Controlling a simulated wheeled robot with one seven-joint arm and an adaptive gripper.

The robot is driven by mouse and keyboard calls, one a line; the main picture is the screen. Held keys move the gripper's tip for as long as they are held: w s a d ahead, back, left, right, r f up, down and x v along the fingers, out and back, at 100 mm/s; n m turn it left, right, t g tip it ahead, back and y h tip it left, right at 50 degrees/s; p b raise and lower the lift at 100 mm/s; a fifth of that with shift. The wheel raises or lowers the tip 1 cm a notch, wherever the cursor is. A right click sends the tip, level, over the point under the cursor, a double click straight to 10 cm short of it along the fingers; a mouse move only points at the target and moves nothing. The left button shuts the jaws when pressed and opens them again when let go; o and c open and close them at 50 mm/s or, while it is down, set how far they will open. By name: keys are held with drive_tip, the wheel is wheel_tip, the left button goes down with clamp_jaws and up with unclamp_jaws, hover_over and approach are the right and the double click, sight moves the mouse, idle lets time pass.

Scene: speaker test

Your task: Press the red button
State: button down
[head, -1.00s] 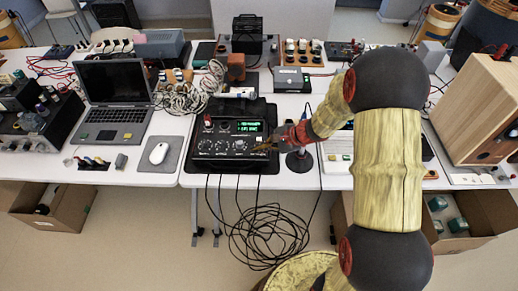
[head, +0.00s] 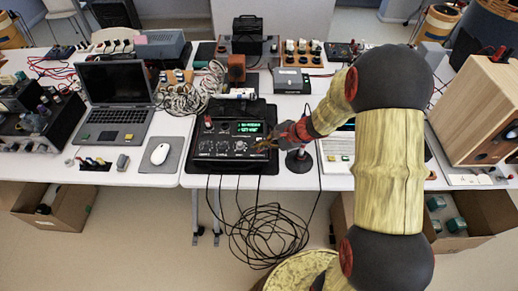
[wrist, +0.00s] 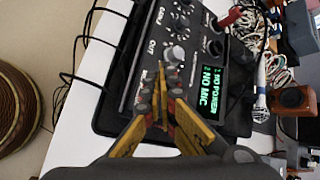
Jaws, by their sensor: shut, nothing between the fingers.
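A black device (head: 226,128) with a lit green display (head: 249,127) and several knobs stands on the table. In the wrist view its display (wrist: 208,90) reads "NO POWER" and "NO MIC". A small red part, seemingly the red button (head: 208,121), sits at the device's far left corner; it also shows in the wrist view (wrist: 229,18). My gripper (head: 260,145) is shut and empty over the device's near right part, apart from the red part. In the wrist view its fingertips (wrist: 161,68) meet in front of the panel and hide some of it. Contact with the panel cannot be told.
A laptop (head: 113,95) and a white mouse (head: 159,153) lie to the left. Coiled cable (head: 188,95) lies behind. Black cables (head: 265,232) hang off the front edge.

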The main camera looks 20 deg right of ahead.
wheel_tip(320, 180, up, 6)
drive_tip(key=p, duration=0.3)
drive_tip(key=shift+f, duration=0.15)
idle(0.4)
drive_tip(key=s+a+r+n+g+h, duration=0.1)
drive_tip(key=s+r+n+g+h, duration=0.2)
drive_tip(key=s+n, duration=0.75)
drive_tip(key=s+d+r+n+t+h, duration=0.1)
drive_tip(key=s+r+n+t+h, duration=0.2)
drive_tip(key=s+r, duration=1.4)
wheel_tip(320, 180, up, 4)
drive_tip(key=n+h, duration=0.1)
drive_tip(key=n, duration=0.1)
drive_tip(key=shift+s+d+n, duration=0.15)
drive_tip(key=shift+s+n, duration=0.2)
